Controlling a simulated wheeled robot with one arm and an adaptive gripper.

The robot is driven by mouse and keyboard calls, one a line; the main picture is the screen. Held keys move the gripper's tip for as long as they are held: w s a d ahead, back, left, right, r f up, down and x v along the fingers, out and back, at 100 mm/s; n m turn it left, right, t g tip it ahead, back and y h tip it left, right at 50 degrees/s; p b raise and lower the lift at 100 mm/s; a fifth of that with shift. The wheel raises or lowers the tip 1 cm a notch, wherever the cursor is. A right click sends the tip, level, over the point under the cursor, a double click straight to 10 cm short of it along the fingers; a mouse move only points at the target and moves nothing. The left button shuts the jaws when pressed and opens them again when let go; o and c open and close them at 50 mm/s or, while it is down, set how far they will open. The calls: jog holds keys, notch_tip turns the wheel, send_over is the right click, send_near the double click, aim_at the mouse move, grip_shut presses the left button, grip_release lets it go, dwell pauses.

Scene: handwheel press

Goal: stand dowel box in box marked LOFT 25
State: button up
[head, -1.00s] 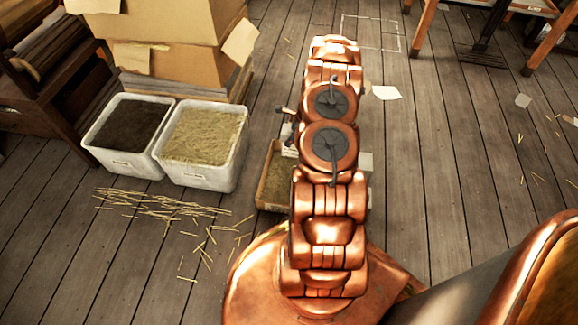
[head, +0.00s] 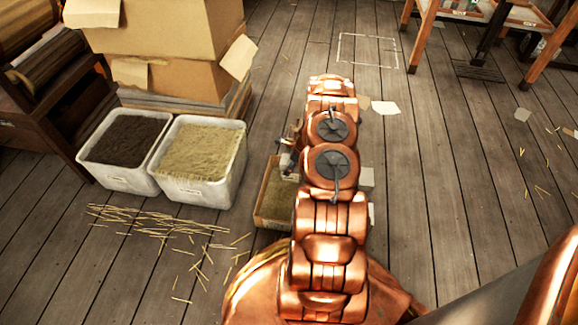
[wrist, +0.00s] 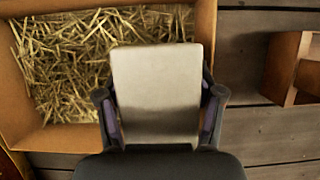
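My gripper (wrist: 160,108) has its two dark fingers on either side of a pale, flat-faced box (wrist: 156,85) in the wrist view, and they appear to press on its sides. I cannot read any label on it, so I cannot tell whether it is the dowel box. Behind it is an open brown box (wrist: 207,25) holding straw-like pieces; the pale box covers part of its near wall. The open box also shows left of my arm in the head view (head: 258,204). No LOFT 25 marking is readable. My arm mostly hides the gripper in the head view.
Another open wooden box (wrist: 281,68) shows at the wrist view's right edge. Two white bins (head: 207,193) and stacked cardboard boxes (head: 165,35) stand to the left. Loose sticks (head: 150,220) lie on the floor. A workbench (head: 528,18) is at upper right; floor between is mostly clear.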

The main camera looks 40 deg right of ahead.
jog(key=o, duration=0.4)
jog(key=shift+r, duration=0.1)
